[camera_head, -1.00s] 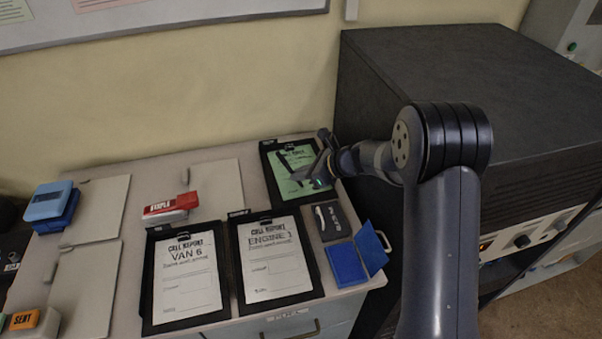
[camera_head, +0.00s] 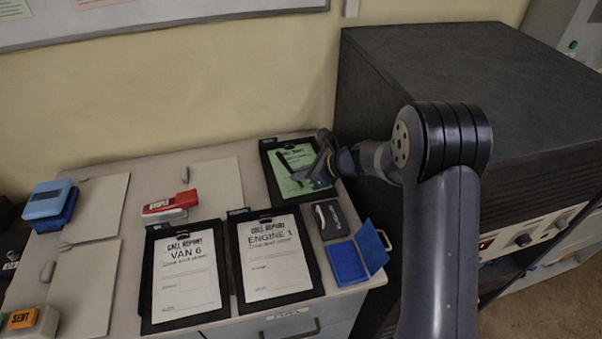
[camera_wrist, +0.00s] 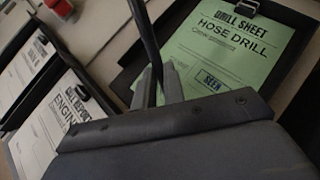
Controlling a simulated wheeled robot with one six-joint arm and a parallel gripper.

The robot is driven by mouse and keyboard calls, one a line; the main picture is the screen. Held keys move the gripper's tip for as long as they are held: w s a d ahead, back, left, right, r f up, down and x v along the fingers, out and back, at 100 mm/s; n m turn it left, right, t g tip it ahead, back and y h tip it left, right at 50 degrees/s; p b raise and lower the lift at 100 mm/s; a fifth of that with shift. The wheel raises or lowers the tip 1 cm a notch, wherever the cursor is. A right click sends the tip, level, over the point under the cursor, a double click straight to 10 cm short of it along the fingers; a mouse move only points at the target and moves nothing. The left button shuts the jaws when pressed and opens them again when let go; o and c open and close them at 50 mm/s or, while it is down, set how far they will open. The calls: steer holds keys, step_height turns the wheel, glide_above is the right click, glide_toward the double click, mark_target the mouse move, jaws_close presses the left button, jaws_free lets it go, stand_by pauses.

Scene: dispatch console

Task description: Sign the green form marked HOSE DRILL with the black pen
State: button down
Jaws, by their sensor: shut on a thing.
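The green form (camera_head: 299,158) is headed DRILL SHEET and HOSE DRILL in the wrist view (camera_wrist: 222,50). It lies on a black clipboard (camera_head: 270,177) at the desk's back right. A boxed SEEN mark (camera_wrist: 210,80) is on the sheet. My gripper (camera_wrist: 158,84) is shut on the black pen (camera_wrist: 149,35), which stands out between the fingers. In the head view my gripper (camera_head: 319,172) is over the form's right part, and the pen (camera_head: 285,160) slants across the form's left side. I cannot tell whether the pen's tip touches the paper.
Clipboards marked VAN 6 (camera_head: 187,275) and ENGINE 1 (camera_head: 270,257) lie in front. An open blue ink pad (camera_head: 347,262) and a dark case (camera_head: 330,220) are at the right edge. Red (camera_head: 168,207), blue (camera_head: 50,204) and orange (camera_head: 22,318) stampers stand left. A dark cabinet (camera_head: 450,75) rises at right.

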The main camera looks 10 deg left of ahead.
steer(key=shift+w+d, duration=0.1)
steer(key=shift+w, duration=0.05)
steer(key=shift+w+d, duration=0.3)
stand_by(0.3)
steer(key=shift+f, duration=0.1)
steer(key=shift+w+d, duration=0.25)
